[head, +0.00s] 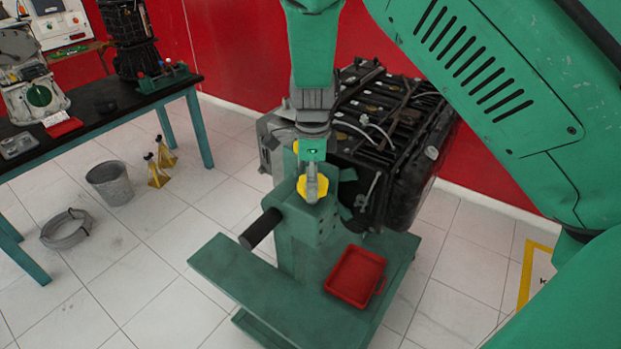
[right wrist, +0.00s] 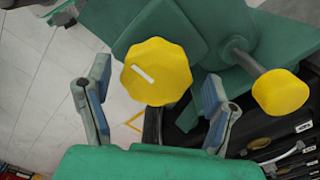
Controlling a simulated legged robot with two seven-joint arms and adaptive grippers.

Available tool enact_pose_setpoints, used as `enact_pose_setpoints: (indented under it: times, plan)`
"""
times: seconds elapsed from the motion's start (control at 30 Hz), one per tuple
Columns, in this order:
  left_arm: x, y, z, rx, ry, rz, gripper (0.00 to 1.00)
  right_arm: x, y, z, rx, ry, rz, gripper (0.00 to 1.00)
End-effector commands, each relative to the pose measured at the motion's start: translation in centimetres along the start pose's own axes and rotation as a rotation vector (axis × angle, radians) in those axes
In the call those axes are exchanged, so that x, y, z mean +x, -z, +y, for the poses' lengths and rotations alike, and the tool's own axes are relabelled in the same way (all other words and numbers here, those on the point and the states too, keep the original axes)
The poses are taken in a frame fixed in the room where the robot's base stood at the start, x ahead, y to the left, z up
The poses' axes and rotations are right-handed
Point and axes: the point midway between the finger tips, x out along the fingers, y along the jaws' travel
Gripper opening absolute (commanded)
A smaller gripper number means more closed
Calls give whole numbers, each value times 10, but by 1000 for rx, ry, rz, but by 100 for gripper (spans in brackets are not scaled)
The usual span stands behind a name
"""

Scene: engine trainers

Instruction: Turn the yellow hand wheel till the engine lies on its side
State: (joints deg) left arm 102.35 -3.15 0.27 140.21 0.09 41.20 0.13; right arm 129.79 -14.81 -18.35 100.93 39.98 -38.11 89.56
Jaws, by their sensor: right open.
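The yellow hand wheel (head: 312,188) is on the green engine stand (head: 300,235), partly covered by my right gripper (head: 311,178). In the right wrist view the wheel (right wrist: 170,88) is lobed, with a white bar on its face. There my right gripper (right wrist: 157,76) is open, one finger on each side of the wheel, with gaps visible. The black engine (head: 400,120) hangs on the stand behind the wheel, its pipes and wiring facing up. My left gripper is not in view.
A second yellow knob (right wrist: 280,92) on a shaft is right of the wheel. A black handle (head: 260,228) juts from the stand. A red tray (head: 356,277) sits on the stand's base. A workbench (head: 95,122), grey bucket (head: 110,184) and yellow jack stands (head: 157,172) are left.

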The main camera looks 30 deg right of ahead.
Motion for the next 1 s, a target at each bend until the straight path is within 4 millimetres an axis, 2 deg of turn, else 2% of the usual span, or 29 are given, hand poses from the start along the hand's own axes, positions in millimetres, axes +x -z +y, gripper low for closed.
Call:
enact_pose_setpoints:
  times: [0.17, 0.4, 0.6, 0.77, 1.0]
  plan:
    - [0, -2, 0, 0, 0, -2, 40, -22, -1, -1, 0, 4, -1, 77]
    - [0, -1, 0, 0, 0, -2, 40, -74, -2, -2, 0, 6, -2, 77]
    - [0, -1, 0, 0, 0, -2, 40, -106, -2, -3, 0, 5, 0, 77]
    - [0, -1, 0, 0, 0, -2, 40, -116, -2, -3, 0, 3, 1, 77]
    - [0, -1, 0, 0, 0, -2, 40, -118, -2, -3, 0, 2, 1, 77]
